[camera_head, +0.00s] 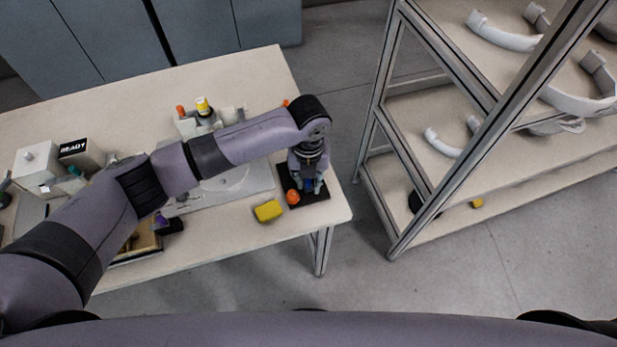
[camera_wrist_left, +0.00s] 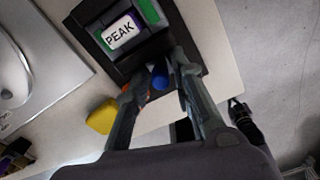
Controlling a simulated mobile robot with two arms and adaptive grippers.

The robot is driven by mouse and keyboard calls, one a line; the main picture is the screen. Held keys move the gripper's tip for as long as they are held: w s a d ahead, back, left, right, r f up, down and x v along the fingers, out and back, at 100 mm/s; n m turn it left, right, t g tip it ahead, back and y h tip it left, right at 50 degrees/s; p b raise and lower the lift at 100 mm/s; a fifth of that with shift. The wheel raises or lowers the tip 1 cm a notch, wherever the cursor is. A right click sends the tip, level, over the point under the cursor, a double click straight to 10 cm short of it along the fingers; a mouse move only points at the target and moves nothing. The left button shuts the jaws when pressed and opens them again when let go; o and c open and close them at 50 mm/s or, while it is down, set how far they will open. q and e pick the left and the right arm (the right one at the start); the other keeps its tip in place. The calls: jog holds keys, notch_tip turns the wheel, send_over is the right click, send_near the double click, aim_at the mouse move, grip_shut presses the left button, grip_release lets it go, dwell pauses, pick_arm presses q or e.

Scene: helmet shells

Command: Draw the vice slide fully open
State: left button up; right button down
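My left gripper (camera_head: 308,187) points down over a dark block at the table's right end. In the left wrist view its two fingers (camera_wrist_left: 162,75) are spread apart. A blue knob (camera_wrist_left: 160,80) shows between them, and I cannot tell whether they touch it. An orange knob (camera_head: 293,197) sits beside the gripper on the dark block (camera_head: 318,195). In the wrist view the block (camera_wrist_left: 122,68) carries a "PEAK" label (camera_wrist_left: 121,33) and green patches. I cannot make out for certain which part is the vice slide. My right gripper is not in view.
A yellow block (camera_head: 268,211) lies on the table (camera_head: 240,232) left of the dark block. A light plate (camera_head: 225,190) lies behind my arm. A device with a yellow cap (camera_head: 203,104) stands farther back. A shelf rack (camera_head: 410,165) stands right, across a floor gap.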

pick_arm(q)
grip_shut()
dwell(0.8)
